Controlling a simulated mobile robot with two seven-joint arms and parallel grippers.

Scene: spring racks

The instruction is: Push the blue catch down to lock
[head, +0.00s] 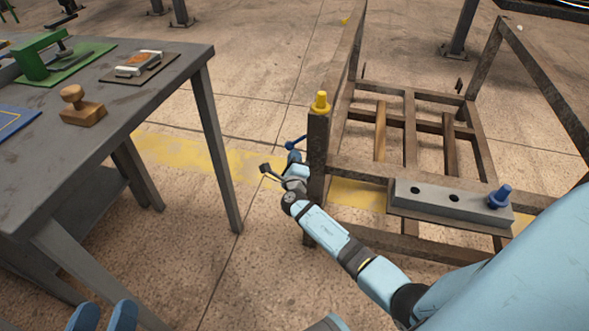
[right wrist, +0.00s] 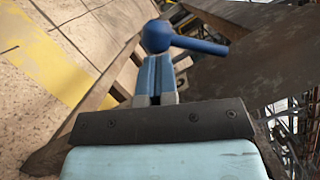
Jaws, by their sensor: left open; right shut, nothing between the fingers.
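The blue catch (right wrist: 158,36) has a round hub and a short lever (right wrist: 205,47) pointing right in the right wrist view. In the head view the catch (head: 291,145) shows small beside the rack's near left post (head: 318,150), its lever slanting up to the right. My right gripper (right wrist: 153,62) is shut and empty, its blue fingers together with their tips at the hub; I cannot tell whether they touch. In the head view the right gripper (head: 294,158) is partly hidden by its own wrist. My left gripper (head: 103,308) is open and empty at the bottom left.
The brown metal rack (head: 410,120) carries a yellow knob (head: 320,102) on its post and a grey block (head: 450,200) with a blue peg (head: 499,197). A grey table (head: 130,105) holding a wooden stamp (head: 82,108) stands left. Floor between them is clear.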

